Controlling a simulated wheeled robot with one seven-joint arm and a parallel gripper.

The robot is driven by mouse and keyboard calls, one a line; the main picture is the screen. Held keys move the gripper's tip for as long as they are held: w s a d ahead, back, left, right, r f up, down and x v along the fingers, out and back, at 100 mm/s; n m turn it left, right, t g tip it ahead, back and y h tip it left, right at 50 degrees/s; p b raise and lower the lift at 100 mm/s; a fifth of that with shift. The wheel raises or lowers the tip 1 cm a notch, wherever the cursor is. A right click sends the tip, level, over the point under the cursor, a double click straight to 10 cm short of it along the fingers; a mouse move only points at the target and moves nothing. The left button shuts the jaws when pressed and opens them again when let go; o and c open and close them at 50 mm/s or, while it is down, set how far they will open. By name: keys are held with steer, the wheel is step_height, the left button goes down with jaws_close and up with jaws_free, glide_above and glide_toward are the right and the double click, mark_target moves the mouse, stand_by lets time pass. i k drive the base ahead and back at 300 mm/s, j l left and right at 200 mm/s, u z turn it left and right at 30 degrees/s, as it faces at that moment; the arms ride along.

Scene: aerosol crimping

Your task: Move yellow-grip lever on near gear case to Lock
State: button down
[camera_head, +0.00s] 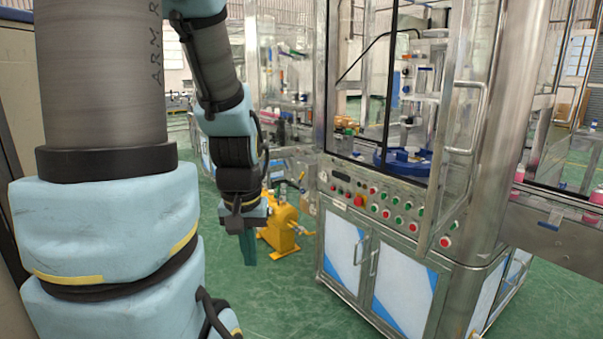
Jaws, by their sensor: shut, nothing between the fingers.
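A yellow gear case (282,230) stands low on the green floor, left of the steel machine. My gripper (249,248) hangs from my light-blue arm with its teal fingers pointing down, in front of the left side of the gear case in the picture. The fingers are shut with nothing between them. Whether they touch the case cannot be told. Thin lever-like rods show on and above the case, but they are too small to tell which has the yellow grip or where it is set. My gripper and wrist hide part of the case.
The steel crimping machine (395,180) with glass panels fills the right of the case. Its control panel (375,203) has red and green buttons, above blue-and-white cabinet doors (403,288). A conveyor (555,212) runs off right. Green floor (285,300) is clear in front.

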mark_target(300, 183)
steer(key=i, duration=0.7)
steer(key=i+u, duration=0.15)
steer(key=i, duration=0.55)
steer(key=i+l, duration=0.15)
steer(key=i, duration=0.5)
steer(key=i+u, duration=0.1)
steer(key=u, duration=0.15)
steer(key=i+u, duration=0.15)
steer(key=u, duration=0.15)
